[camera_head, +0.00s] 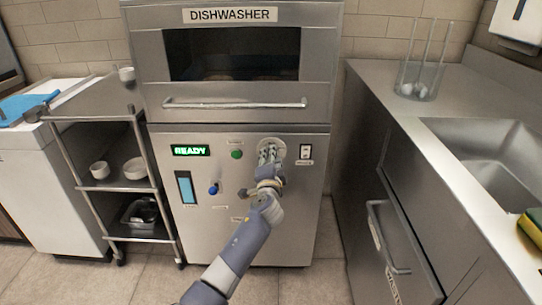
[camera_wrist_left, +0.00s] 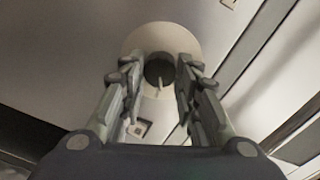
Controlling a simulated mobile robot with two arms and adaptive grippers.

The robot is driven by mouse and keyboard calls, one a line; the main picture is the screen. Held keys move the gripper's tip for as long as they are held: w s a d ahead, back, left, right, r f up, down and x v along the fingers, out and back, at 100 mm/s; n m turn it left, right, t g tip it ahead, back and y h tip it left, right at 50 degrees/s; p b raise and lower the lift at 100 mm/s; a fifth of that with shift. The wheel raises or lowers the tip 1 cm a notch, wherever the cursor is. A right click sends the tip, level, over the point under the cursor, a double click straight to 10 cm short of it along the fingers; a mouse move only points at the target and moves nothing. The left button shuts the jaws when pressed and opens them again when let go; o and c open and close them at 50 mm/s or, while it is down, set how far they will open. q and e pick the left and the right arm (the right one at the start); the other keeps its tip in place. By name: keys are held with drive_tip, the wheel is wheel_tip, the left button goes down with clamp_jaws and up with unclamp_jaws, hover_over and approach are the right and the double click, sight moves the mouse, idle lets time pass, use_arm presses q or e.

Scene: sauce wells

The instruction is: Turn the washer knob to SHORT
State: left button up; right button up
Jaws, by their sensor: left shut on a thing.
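The dishwasher (camera_head: 300,200) stands ahead, with its control panel below the door. Its round pale dial plate (camera_head: 281,146) is at the upper right of the panel, partly covered by my left gripper (camera_head: 268,156). In the left wrist view the dial plate (camera_wrist_left: 160,33) surrounds a dark round knob (camera_wrist_left: 160,67) with a light pointer mark. My left gripper's fingers (camera_wrist_left: 160,80) are on either side of the knob, shut on it. The dial's lettering, including SHORT, cannot be read. My right gripper is not in view.
A lit READY display (camera_head: 191,150), a green button (camera_head: 237,154), a blue-handled valve (camera_head: 214,188) and a white switch (camera_head: 305,152) are on the panel. A steel counter with a sink (camera_head: 485,150) is at the right. A shelf cart (camera_head: 112,186) stands at the left.

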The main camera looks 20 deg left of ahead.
use_arm(q)
drive_tip(key=shift+m+p, duration=0.4)
drive_tip(key=shift+m, duration=0.7)
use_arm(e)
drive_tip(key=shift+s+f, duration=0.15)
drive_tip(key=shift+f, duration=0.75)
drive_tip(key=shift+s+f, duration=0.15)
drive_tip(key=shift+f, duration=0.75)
use_arm(q)
drive_tip(key=shift+f, duration=0.1)
drive_tip(key=o, duration=1.1)
drive_tip(key=shift+c, duration=0.2)
drive_tip(key=v, duration=1.2)
drive_tip(key=shift+d+f, duration=0.1)
